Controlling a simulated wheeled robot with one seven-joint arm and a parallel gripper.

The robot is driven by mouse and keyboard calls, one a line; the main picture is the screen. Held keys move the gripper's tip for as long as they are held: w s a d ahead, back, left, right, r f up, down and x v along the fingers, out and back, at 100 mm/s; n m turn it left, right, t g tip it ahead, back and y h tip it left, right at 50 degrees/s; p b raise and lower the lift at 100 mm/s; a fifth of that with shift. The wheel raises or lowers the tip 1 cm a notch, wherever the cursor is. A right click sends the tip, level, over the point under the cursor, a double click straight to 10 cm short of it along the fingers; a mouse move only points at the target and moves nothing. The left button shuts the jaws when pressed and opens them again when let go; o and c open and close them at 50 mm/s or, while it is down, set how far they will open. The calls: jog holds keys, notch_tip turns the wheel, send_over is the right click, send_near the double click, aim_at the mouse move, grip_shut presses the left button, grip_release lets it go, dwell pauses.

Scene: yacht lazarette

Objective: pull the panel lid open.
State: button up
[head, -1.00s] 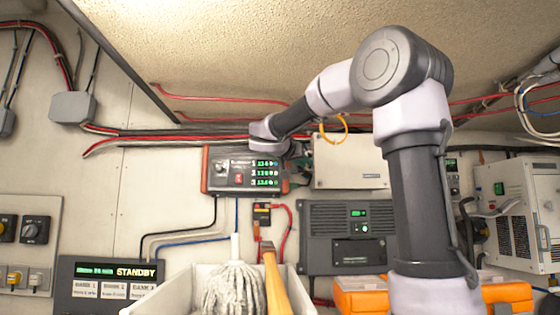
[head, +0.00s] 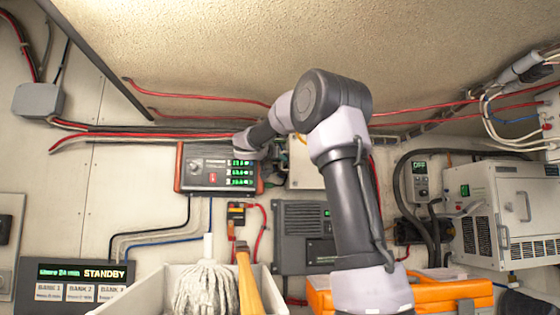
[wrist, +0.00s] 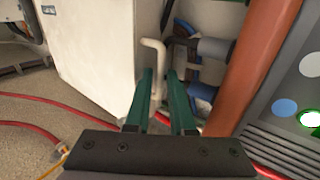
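In the head view the fingers are too small and hidden to read. The lid looks shut, but its seam is not clear.
The orange-edged unit (head: 217,168) is close to my gripper; its edge (wrist: 250,65) borders the fingers' right side. Red cables (head: 200,90) run along the wall. A bin (head: 150,290) with a mop (head: 205,290) and an orange case (head: 455,292) stand below.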

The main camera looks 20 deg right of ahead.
grip_shut()
dwell(1.5)
